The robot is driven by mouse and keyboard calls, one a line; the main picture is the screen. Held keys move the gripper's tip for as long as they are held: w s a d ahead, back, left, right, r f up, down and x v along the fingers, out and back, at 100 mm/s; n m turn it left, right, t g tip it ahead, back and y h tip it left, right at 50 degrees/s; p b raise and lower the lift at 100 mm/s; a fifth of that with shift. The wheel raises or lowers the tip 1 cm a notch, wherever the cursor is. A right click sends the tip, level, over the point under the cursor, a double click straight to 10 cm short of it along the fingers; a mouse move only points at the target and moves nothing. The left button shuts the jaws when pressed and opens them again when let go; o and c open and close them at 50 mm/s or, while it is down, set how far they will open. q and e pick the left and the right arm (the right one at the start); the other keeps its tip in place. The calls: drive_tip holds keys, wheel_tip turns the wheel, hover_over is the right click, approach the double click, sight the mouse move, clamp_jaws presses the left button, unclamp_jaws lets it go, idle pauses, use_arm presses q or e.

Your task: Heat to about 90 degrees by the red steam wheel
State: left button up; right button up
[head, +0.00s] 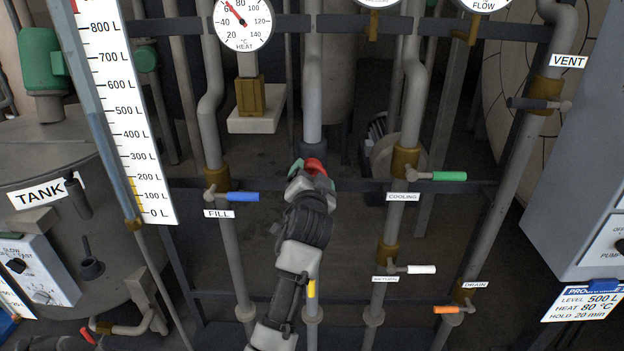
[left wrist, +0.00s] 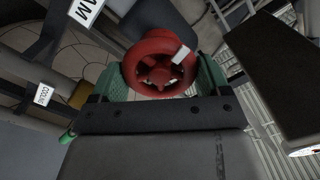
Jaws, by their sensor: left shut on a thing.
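The red steam wheel (head: 315,165) sits on a grey pipe in the middle of the head view, mostly hidden by my left gripper (head: 311,173). In the left wrist view the red wheel (left wrist: 150,48) is between the two green fingers, which are shut on it from both sides. A white mark (left wrist: 181,54) shows on the wheel's rim at the upper right. The round HEAT gauge (head: 259,35) is at the top; its red needle points near 60 °C. My right gripper is not in view.
Pipes with a blue FILL lever (head: 243,197), green COOLING lever (head: 450,176), white lever (head: 421,269) and orange DRAIN lever (head: 446,310) flank my arm. The litre scale (head: 120,110) is at left. The programme card (head: 580,306) reads 500 L, 80 °C, 20 min.

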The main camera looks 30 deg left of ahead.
use_arm(q)
drive_tip(key=shift+f, duration=0.15)
idle(0.4)
drive_tip(key=o, duration=0.9)
drive_tip(key=shift+d, duration=0.1)
drive_tip(key=b+v, duration=0.1)
drive_tip(key=v, duration=0.9)
drive_tip(key=shift+s+d, duration=0.1)
drive_tip(key=shift+s, duration=0.25)
